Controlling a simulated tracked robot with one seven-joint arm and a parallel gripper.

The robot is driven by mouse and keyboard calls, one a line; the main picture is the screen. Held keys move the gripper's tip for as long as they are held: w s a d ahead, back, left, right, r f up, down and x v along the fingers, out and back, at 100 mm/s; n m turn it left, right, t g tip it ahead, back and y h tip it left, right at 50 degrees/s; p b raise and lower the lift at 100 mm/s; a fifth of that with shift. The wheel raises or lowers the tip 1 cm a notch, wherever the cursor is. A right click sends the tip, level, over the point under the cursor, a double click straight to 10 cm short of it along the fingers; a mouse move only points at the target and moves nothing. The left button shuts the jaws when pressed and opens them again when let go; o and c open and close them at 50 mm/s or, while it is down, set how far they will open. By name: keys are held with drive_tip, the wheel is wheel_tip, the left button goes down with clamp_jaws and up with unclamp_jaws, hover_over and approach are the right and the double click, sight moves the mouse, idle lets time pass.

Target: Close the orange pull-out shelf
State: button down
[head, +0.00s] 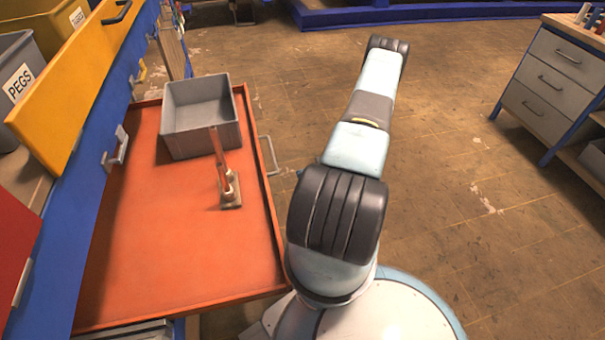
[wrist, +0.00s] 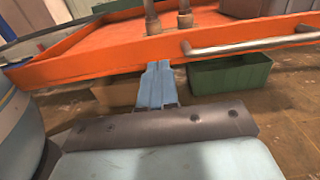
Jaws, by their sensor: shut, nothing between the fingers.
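The orange pull-out shelf (head: 165,255) stands pulled out from the blue cabinet at the left in the head view. Its bar handle (head: 268,155) is on the right edge. In the wrist view the shelf's orange front edge (wrist: 100,72) crosses the upper part, with the metal handle (wrist: 250,45) to the right. My gripper (wrist: 157,70) is shut and empty, its blue fingers pointing at the shelf's lower front edge, left of the handle. I cannot tell whether they touch it. My gripper is hidden in the head view.
A grey bin (head: 200,115) and a small stand with upright rods (head: 229,190) sit on the shelf. A yellow drawer (head: 85,80) juts out above it. A green bin (wrist: 228,76) is below the shelf. Drawers (head: 555,80) stand far right; the floor between is open.

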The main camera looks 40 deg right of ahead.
drive_tip(key=x, duration=1)
drive_tip(key=shift+w+a, duration=0.2)
drive_tip(key=shift+a, duration=0.15)
drive_tip(key=shift+w+a, duration=0.1)
drive_tip(key=shift+a, duration=0.1)
